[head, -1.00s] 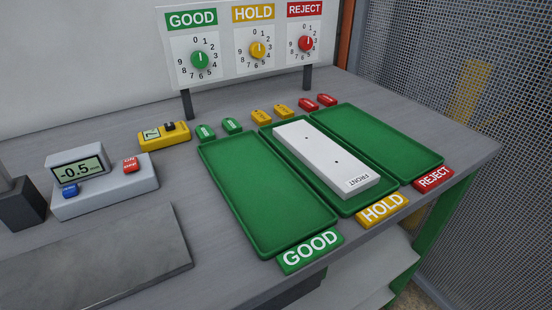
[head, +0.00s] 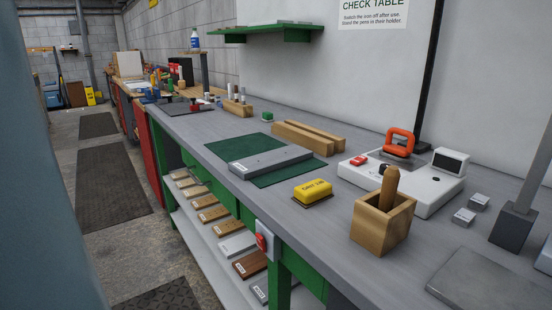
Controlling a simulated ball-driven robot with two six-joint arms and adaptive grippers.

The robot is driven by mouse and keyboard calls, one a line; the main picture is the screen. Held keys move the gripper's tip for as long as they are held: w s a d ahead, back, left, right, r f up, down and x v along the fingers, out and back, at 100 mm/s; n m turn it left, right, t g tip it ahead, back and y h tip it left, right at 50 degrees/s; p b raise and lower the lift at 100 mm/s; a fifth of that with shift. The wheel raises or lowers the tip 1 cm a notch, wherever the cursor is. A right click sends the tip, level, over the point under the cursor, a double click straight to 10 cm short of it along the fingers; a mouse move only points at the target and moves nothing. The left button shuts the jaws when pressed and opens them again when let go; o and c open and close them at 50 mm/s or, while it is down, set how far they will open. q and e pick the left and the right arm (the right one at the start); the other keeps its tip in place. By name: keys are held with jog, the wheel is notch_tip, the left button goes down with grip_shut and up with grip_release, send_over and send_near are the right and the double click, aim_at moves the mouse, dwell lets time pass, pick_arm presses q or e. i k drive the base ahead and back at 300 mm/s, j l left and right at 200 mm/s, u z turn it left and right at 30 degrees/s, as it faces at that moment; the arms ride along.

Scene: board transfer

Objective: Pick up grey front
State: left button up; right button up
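A flat grey board (head: 272,161) lies on a green mat (head: 238,145) on the workbench, near the bench's front edge. It has small dark holes and a small white label at its left end, too small to read. Another grey board (head: 262,290) with a white label lies on the shelf under the bench, at the near end of a row and partly hidden by a green bench leg. I cannot read from here which of them is a front. Neither of my grippers is in view.
A yellow block (head: 312,191), a wooden holder (head: 383,225) and a white device with an orange handle (head: 410,182) stand right of the mat. Wooden bars (head: 303,137) lie behind it. The shelf (head: 190,225) holds several wooden, brown and white boards. The aisle at left looks clear.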

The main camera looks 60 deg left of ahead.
aim_at(254, 167)
jog(key=u, duration=0.4)
jog(key=k+j+u, duration=0.1)
jog(key=u, duration=0.35)
jog(key=j+u, duration=0.15)
jog(key=u, duration=0.25)
jog(key=j+u, duration=0.1)
jog(key=u, duration=0.3)
jog(key=z, duration=0.5)
jog(key=i+j+z, duration=0.15)
jog(key=j+z, duration=0.15)
jog(key=i+j+z, duration=0.1)
jog(key=j+z, duration=0.2)
jog(key=j, duration=0.25)
jog(key=i+j+z, duration=0.1)
jog(key=j+z, duration=0.15)
jog(key=j, duration=0.2)
